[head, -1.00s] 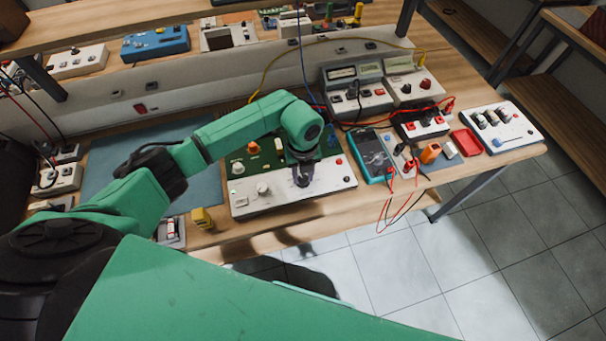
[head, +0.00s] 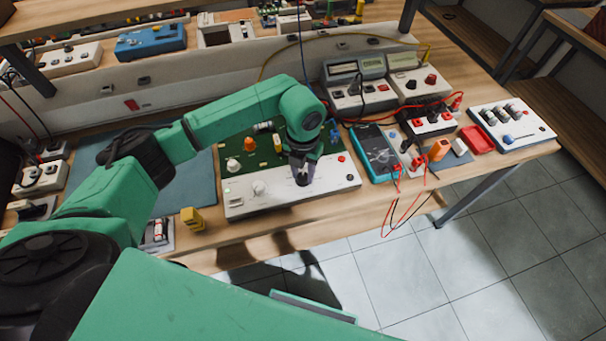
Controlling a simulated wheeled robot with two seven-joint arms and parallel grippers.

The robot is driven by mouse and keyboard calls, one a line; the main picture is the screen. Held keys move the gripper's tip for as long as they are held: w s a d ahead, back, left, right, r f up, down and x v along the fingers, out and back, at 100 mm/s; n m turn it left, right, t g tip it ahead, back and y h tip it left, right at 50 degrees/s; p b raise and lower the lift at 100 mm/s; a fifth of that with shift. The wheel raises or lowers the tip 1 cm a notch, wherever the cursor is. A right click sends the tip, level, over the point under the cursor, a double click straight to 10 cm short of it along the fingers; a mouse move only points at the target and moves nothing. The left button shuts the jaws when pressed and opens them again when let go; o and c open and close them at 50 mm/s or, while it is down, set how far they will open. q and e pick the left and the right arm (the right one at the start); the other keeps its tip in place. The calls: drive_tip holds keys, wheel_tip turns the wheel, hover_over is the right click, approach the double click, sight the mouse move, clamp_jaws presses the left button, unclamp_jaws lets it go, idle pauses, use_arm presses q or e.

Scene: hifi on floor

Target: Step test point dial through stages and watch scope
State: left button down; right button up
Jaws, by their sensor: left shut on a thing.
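A white panel (head: 330,180) with a green circuit board (head: 232,150) behind it lies at the bench's front edge. The panel carries a pale knob (head: 258,187) at its left and a red button at its right. My left gripper (head: 302,180) points down at the middle of the panel and is shut on a dark dial there, mostly hidden by the fingers. Two bench instruments with displays (head: 343,68) stand behind to the right; I cannot tell which is the scope, and their readings are too small to read. My right gripper is not in view.
A teal multimeter (head: 376,150) with red leads hanging over the bench edge lies right of the panel. A red tray (head: 477,139) and a white box with black knobs (head: 512,125) are further right. A yellow block (head: 192,218) sits left. A blue mat (head: 185,185) is mostly bare.

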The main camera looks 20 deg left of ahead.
sight(303, 176)
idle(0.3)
use_arm(q)
drive_tip(key=c, duration=0.5)
unclamp_jaws()
drive_tip(key=shift+r, duration=0.15)
drive_tip(key=shift+r, duration=0.35)
wheel_tip(303, 176, up, 14)
drive_tip(key=b, duration=0.3)
drive_tip(key=shift+f, duration=0.15)
drive_tip(key=shift+f, duration=0.1)
